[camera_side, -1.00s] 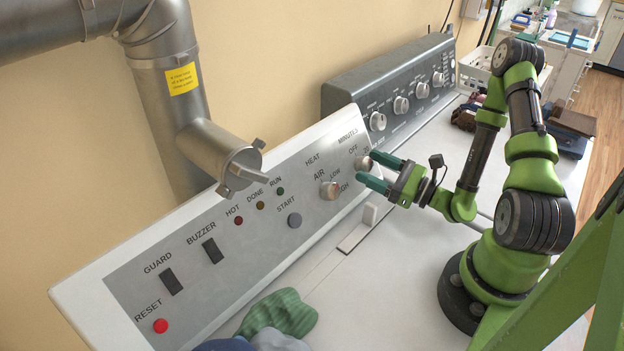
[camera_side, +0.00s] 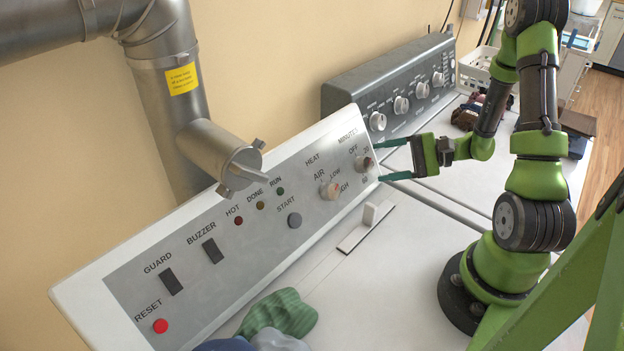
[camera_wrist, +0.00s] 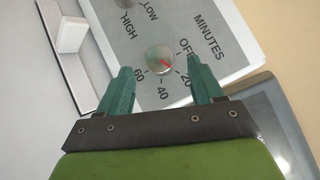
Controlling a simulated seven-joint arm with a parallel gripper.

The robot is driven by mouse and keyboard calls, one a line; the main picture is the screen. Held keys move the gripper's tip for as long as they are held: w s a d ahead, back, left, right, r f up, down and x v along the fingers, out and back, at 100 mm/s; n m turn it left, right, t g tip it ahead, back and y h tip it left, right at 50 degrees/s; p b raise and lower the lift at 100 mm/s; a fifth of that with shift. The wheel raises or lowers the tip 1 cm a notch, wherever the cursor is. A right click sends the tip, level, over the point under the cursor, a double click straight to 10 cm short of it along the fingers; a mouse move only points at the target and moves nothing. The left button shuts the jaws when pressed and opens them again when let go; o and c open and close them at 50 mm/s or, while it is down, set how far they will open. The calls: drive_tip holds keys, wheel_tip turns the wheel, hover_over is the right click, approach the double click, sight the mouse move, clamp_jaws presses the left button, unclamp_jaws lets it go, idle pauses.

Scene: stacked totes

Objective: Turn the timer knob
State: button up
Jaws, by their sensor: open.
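The timer knob (camera_side: 363,163) is a round silver dial at the right end of the white-framed control panel, under the word MINUTES. In the wrist view the knob (camera_wrist: 160,60) has a red pointer mark and OFF, 20, 40 and 60 printed around it. My gripper (camera_side: 379,161) has green fingers, open and facing the panel. In the wrist view the gripper (camera_wrist: 157,84) has one finger on each side of the knob's lower area, with the knob between and just beyond the tips. I see no contact.
The AIR knob (camera_side: 330,190) and the START button (camera_side: 294,220) sit left of the timer knob. A white lever (camera_side: 370,213) stands on the top below the panel. A grey panel with several knobs (camera_side: 400,75) is behind. Cloths (camera_side: 277,314) lie in front.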

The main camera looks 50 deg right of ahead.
drive_tip(key=v, duration=1.3)
wheel_tip(320, 180, up, 18)
drive_tip(key=w+a+f+n+g+h, duration=0.1)
drive_tip(key=a+f+n+g+h, duration=0.2)
drive_tip(key=a+n+g+h, duration=0.5)
drive_tip(key=a+f+n+g+h, duration=0.35)
drive_tip(key=a+n+g, duration=0.45)
drive_tip(key=a+g, duration=0.45)
drive_tip(key=w+a+r+n+t+h, duration=0.2)
drive_tip(key=a+n+t+h, duration=0.2)
drive_tip(key=a+t+h, duration=0.1)
drive_tip(key=w+a+r+n+t+h, duration=0.3)
drive_tip(key=a+n+t+h, duration=0.2)
drive_tip(key=a, duration=0.3)
drive_tip(key=shift+a+r+n+t+h, duration=0.2)
drive_tip(key=shift+a+n+t+h, duration=0.15)
drive_tip(key=shift+t+h, duration=0.4)
drive_tip(key=shift+w, duration=0.1)
